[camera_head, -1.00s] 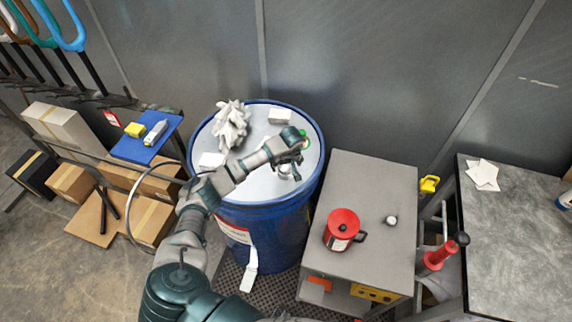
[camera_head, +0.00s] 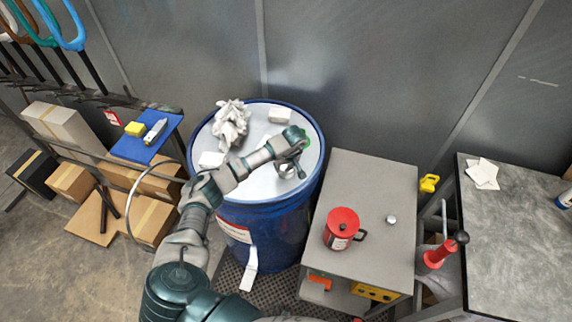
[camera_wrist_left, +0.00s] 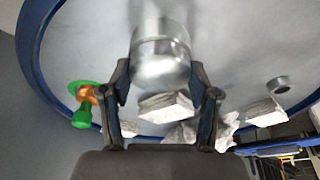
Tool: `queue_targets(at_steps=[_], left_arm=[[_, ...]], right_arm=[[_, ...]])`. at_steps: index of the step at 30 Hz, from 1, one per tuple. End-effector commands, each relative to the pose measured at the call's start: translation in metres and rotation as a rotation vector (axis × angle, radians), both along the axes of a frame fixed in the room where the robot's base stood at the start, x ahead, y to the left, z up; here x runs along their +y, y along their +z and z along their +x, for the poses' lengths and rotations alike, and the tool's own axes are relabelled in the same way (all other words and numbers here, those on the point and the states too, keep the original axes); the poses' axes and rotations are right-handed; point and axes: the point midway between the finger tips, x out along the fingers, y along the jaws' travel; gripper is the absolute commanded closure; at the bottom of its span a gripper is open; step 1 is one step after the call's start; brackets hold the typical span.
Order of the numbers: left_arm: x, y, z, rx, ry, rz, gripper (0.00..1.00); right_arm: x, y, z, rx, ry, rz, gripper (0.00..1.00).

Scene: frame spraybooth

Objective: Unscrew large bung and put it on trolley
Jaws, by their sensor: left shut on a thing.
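The large bung (camera_wrist_left: 160,55) is a silver metal cylinder at the top middle of the wrist view. My left gripper (camera_head: 292,170) is over the right part of the blue drum's (camera_head: 262,235) pale lid. In the wrist view its two fingers (camera_wrist_left: 163,82) are on either side of the bung, shut on it. I cannot tell whether the bung is clear of the lid. In the head view the gripper mostly hides it. The grey trolley (camera_head: 372,180) stands to the right of the drum. My right gripper is not in view.
A red can (camera_head: 342,229) and a small silver piece (camera_head: 391,219) stand on the trolley; its back half is clear. A green and orange tap (camera_wrist_left: 84,108), a crumpled white cloth (camera_head: 231,124) and white blocks (camera_head: 279,115) are on the lid. A metal ring (camera_wrist_left: 278,85) is there too.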

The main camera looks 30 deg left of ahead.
Motion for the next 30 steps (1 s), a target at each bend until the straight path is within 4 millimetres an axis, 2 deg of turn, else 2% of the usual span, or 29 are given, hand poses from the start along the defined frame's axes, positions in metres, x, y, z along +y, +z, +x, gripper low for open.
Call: queue_targets(at_steps=[3, 6, 16, 21, 24, 30], left_arm=[[-0.0008, 0.0002, 0.0012, -0.001, 0.166, 0.001, 0.67], [0.0, -0.0001, 0.0005, 0.001, 0.244, 0.001, 0.67], [-0.0003, 0.0003, 0.0009, -0.001, 0.298, 0.001, 0.67], [-0.0005, -0.0002, 0.0016, 0.001, 0.547, 0.001, 0.67], [-0.0006, 0.0002, 0.0013, 0.001, 0.639, 0.0, 0.67], [-0.0006, 0.0004, 0.0009, 0.001, 0.655, 0.0, 0.67]], right_arm=[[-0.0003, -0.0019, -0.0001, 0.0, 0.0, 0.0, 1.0], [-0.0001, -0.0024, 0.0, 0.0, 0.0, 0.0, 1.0], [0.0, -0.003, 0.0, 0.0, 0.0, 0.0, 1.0], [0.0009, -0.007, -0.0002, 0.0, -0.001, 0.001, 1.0], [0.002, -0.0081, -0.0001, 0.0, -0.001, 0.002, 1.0], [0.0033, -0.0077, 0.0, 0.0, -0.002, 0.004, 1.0]])
